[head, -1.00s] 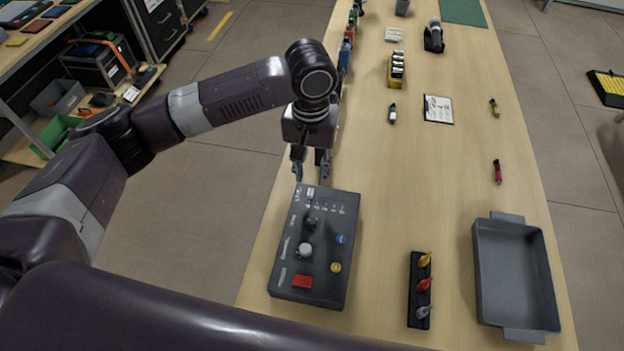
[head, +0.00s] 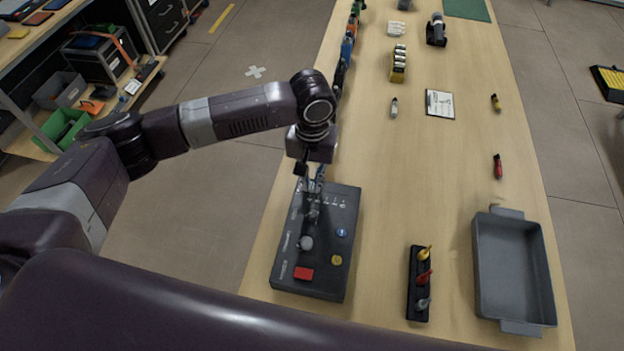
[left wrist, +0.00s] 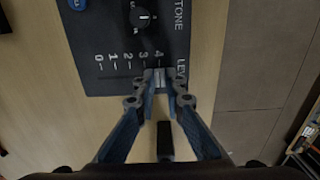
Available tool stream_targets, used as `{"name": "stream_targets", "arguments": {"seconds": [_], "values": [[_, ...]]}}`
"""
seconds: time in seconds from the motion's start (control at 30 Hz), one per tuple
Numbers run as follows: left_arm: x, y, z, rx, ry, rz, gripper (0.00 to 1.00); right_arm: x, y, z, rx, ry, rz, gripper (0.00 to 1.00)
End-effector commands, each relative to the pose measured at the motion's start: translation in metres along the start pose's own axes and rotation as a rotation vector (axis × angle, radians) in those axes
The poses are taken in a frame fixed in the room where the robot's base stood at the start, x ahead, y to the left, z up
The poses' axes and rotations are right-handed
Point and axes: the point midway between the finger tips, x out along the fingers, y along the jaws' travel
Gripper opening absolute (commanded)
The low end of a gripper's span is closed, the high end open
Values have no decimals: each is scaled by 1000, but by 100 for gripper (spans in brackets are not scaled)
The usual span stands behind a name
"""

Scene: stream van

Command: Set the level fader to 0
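The dark control box (head: 325,285) stands at the near left of the table. In the left wrist view its level fader (left wrist: 160,75) is at the 4 end of a printed scale (left wrist: 128,57) that runs from 0 on the left to 4 on the right. The "LEVEL" label is partly covered by a finger. My left gripper (left wrist: 162,82) has a fingertip on each side of the fader cap, close against it, and looks shut on it. In the head view the left gripper (head: 310,186) points down over the box's far end and hides the fader. My right gripper is out of view.
The box also carries a tone knob (left wrist: 141,16), a grey knob (head: 306,242), a blue button (head: 341,233), a yellow button (head: 336,260) and a red button (head: 303,273).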

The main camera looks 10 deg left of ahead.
Motion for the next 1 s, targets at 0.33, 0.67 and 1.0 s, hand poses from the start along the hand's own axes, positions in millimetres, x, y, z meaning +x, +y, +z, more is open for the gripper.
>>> {"name": "stream_targets", "arguments": {"seconds": [0.33,0.67,1.0], "values": [[-1,0,0,0,0,-1,0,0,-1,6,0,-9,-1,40],[-4,46,1,3,-3,3,0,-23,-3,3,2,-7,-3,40],[-1,85,0,0,-1,2,0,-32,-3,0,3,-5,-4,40]]}}
